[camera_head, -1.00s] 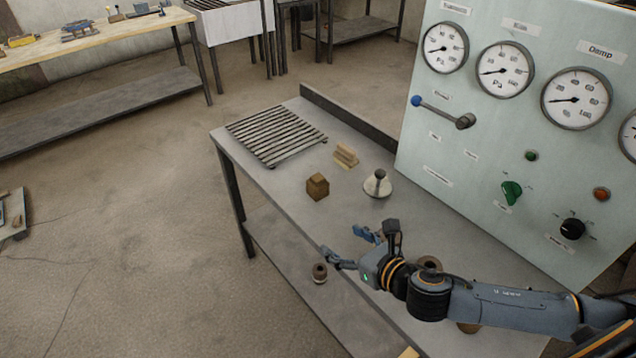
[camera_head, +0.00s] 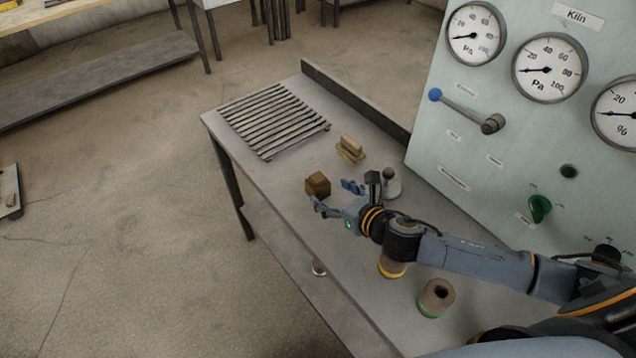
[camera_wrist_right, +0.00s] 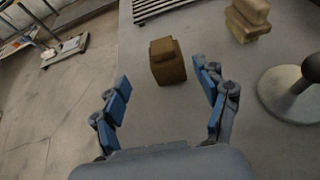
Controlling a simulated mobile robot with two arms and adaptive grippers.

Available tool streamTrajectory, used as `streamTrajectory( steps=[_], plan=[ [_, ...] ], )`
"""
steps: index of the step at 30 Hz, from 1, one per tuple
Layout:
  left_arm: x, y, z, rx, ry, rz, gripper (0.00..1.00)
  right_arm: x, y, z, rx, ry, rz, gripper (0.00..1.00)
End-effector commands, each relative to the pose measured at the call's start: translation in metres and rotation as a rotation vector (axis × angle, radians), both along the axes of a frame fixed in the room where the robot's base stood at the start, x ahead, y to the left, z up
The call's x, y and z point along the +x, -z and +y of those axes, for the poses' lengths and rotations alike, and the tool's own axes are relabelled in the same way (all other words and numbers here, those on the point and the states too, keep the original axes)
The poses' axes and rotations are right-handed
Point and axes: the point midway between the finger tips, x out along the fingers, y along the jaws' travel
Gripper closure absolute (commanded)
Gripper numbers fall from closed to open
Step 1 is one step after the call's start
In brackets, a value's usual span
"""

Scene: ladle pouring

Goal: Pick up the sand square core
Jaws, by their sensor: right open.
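The sand square core is a small brown block with a narrower raised top (camera_head: 317,185). It stands on the grey table (camera_head: 265,185) near its left edge. In the right wrist view the core (camera_wrist_right: 168,66) sits ahead, between and just beyond the fingertips. My right gripper (camera_head: 333,196) is open and empty, close to the core on its near right side, apart from it. Its blue-padded fingers also show in the right wrist view (camera_wrist_right: 165,84). My left gripper is not in view.
A slatted rack (camera_head: 272,120) lies at the table's far end. A tan stepped block (camera_head: 350,149) and a white round-based piece with a dark knob (camera_head: 392,186) stand close by. Brown cylinders (camera_head: 436,298) stand under my arm. A gauge panel (camera_head: 470,150) rises at the right.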

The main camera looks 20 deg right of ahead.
Motion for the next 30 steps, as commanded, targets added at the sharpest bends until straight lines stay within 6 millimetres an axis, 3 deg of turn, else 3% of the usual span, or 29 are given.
streamTrajectory(
  steps=[5,14,21,30],
  plan=[
    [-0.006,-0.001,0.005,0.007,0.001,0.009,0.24,0.020,0.008,0.005,0.000,0.002,0.000,0.26],
    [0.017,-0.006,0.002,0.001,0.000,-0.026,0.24,0.040,0.021,0.009,0.001,0.003,0.000,0.26],
    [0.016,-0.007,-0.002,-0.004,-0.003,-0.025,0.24,0.064,0.034,0.015,0.001,0.000,0.000,0.26],
    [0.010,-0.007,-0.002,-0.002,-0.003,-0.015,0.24,0.067,0.036,0.016,-0.001,0.000,0.001,0.26]
  ],
)
